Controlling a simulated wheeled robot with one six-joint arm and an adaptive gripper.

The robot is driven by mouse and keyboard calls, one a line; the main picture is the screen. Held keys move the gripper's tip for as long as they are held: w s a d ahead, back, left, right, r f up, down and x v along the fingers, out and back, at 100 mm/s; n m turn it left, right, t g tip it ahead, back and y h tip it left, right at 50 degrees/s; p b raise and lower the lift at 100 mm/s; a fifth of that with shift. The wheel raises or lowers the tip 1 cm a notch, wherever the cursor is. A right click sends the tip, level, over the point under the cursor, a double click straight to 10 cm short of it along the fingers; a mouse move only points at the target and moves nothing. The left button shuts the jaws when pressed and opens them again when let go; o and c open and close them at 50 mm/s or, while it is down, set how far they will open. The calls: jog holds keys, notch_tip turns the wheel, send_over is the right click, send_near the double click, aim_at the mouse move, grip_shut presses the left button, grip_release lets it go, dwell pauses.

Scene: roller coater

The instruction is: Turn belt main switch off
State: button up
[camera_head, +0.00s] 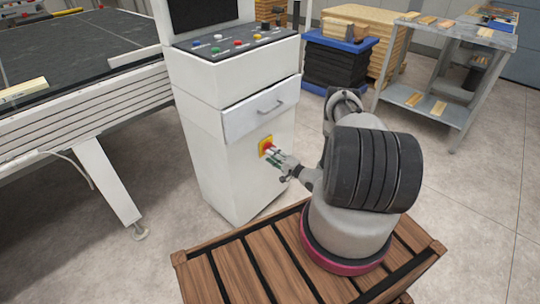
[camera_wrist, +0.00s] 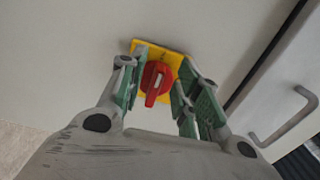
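The belt main switch is a red rotary knob (camera_wrist: 156,83) on a yellow square plate (camera_wrist: 176,60), on the front of the white control cabinet (camera_head: 228,176). In the head view the switch (camera_head: 266,145) sits below the cabinet's drawer. My gripper (camera_head: 273,152) is right at the switch. In the wrist view my gripper (camera_wrist: 157,88) has its green-padded fingers apart, one on each side of the red knob. Gaps show between the fingers and the knob, though contact deeper in is hard to tell. The knob's handle appears tilted slightly from the picture's vertical.
The drawer (camera_head: 262,108) with its handle (camera_wrist: 285,120) is close above the switch. A panel of coloured buttons (camera_head: 232,42) tops the cabinet. A metal workbench (camera_head: 462,40) and blue-edged stack (camera_head: 338,60) stand behind. Floor at right is clear.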

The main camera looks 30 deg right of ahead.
jog(key=v, duration=1)
